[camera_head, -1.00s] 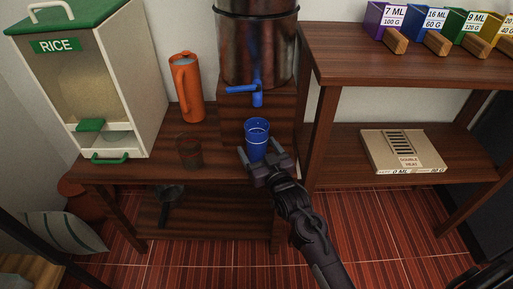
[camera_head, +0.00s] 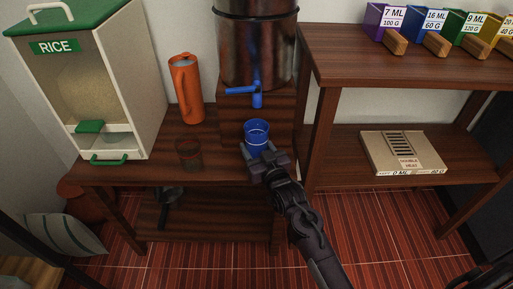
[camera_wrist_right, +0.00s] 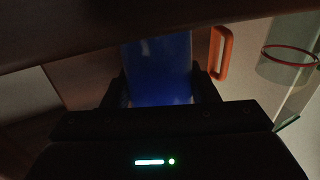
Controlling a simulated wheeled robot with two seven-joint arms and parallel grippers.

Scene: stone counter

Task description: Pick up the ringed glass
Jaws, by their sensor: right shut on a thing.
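In the right wrist view the blue glass (camera_wrist_right: 158,68) fills the space between the two fingers (camera_wrist_right: 162,88). A clear dark glass with a red rim (camera_head: 189,154) stands to its left on the same shelf; it also shows in the right wrist view (camera_wrist_right: 288,68). My left gripper is not in view.
A metal dispenser with a blue tap (camera_head: 257,97) stands above and behind the blue glass. An orange jug (camera_head: 186,90) and a rice dispenser (camera_head: 85,85) are to the left. A flat cardboard box (camera_head: 402,152) lies on the right shelf.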

